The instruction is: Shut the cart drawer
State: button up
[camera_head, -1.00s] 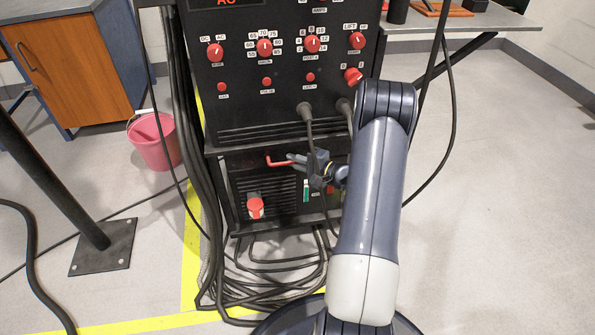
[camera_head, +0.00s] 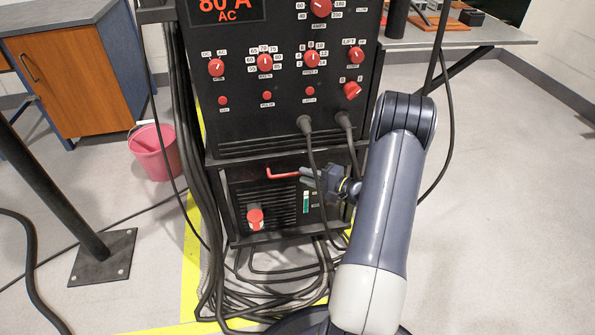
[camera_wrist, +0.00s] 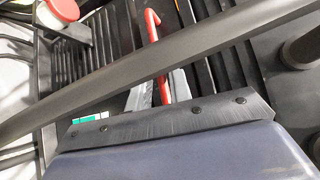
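The cart drawer (camera_head: 245,183) is a dark front low on the cart, under the welding machine, with a red bar handle (camera_head: 283,175). How far it stands out is hard to tell. My gripper (camera_head: 307,178) is at the right end of the handle, its two grey fingers apart. In the wrist view the red handle (camera_wrist: 152,26) runs between the fingers (camera_wrist: 160,92). I cannot tell whether they touch it. A dark cable crosses in front of them and hides part of the handle.
The welding machine (camera_head: 270,125) stands above, with cables hanging past my gripper. A red knob (camera_head: 255,217) is at lower left. Coiled cables (camera_head: 265,285) lie on the floor. A pink bucket (camera_head: 154,152) and a black post (camera_head: 60,195) stand left. Floor at right is clear.

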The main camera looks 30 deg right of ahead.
aim_at(294, 173)
jog(key=p+v, duration=0.1)
jog(key=v, duration=0.5)
jog(key=b+x, duration=0.2)
jog(key=x, duration=0.9)
jog(key=shift+a+f+b, duration=0.15)
jog(key=shift+b, duration=0.2)
jog(key=s, duration=0.1)
jog(key=s+p, duration=0.1)
jog(key=s, duration=0.1)
jog(key=shift+a+p, duration=0.3)
